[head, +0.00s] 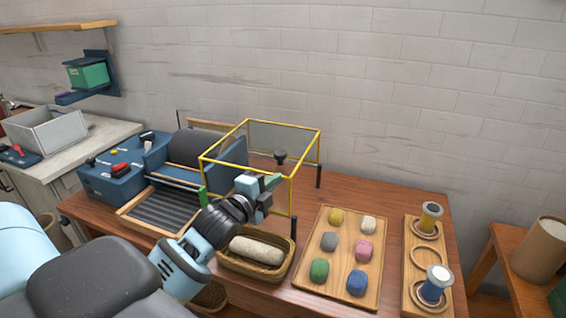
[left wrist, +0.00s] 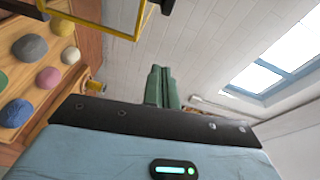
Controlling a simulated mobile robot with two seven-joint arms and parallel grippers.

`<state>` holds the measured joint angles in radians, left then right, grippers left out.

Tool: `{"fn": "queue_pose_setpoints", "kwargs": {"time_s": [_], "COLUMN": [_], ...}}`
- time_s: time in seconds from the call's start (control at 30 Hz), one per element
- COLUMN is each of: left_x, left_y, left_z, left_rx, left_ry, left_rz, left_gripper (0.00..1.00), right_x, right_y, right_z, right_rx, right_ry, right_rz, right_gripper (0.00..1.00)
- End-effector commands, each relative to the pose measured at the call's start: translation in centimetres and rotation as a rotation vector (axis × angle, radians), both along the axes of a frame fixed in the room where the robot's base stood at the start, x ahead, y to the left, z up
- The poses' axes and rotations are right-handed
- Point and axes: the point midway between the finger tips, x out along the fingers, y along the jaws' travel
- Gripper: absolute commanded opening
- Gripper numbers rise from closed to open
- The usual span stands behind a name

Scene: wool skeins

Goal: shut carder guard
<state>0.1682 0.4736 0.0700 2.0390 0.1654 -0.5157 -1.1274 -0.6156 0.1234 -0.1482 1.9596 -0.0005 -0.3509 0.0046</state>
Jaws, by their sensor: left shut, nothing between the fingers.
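The carder (head: 123,182) is a blue machine on the wooden table, with a dark drum (head: 190,148) and a ribbed feed tray (head: 165,211). Its guard is a yellow-edged clear box (head: 283,126) at the carder's right, and the drum shows uncovered to its left. A black knob (head: 281,156) shows at the guard. My left gripper (head: 268,183) is shut and empty, in front of the guard's lower front part in the head view; I cannot tell whether they touch. The left wrist view shows its green fingers (left wrist: 162,88) together and part of the yellow frame (left wrist: 95,27). My right gripper is out of view.
A basket (head: 240,268) with a pale wool roll stands below my left gripper. A wooden tray (head: 340,289) with several coloured wool lumps and a board (head: 409,256) with two spools lie to the right. Black posts (head: 293,227) stand at the guard's right side.

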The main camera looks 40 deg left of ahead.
Motion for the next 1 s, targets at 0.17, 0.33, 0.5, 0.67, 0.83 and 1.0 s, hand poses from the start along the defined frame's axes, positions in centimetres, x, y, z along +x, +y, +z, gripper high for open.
{"fn": "queue_pose_setpoints", "kwargs": {"time_s": [0.17, 0.33, 0.5, 0.67, 0.83, 1.0], "left_x": [2.5, 5.4, 8.0, 9.6, 10.0, 10.1], "left_y": [0.0, 0.0, 0.0, 1.2, 3.0, 3.8], "left_z": [0.2, 0.1, -0.1, -0.3, -0.5, -0.6], "left_rx": [-0.004, -0.005, -0.003, 0.000, 0.000, -0.002], "left_ry": [-0.003, -0.002, -0.001, 0.001, 0.000, 0.000], "left_rz": [0.000, 0.000, 0.000, 0.001, 0.000, -0.001], "left_gripper": [0.00, 0.00, 0.00, 0.00, 0.00, 0.00], "right_x": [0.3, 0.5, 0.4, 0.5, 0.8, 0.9], "right_y": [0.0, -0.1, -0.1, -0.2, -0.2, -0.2], "right_z": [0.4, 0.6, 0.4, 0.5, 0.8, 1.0], "right_rx": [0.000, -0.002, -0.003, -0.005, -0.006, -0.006], "right_ry": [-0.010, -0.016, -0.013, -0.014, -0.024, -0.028], "right_rz": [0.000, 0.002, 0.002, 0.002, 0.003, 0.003], "right_gripper": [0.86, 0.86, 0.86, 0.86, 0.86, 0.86]}}
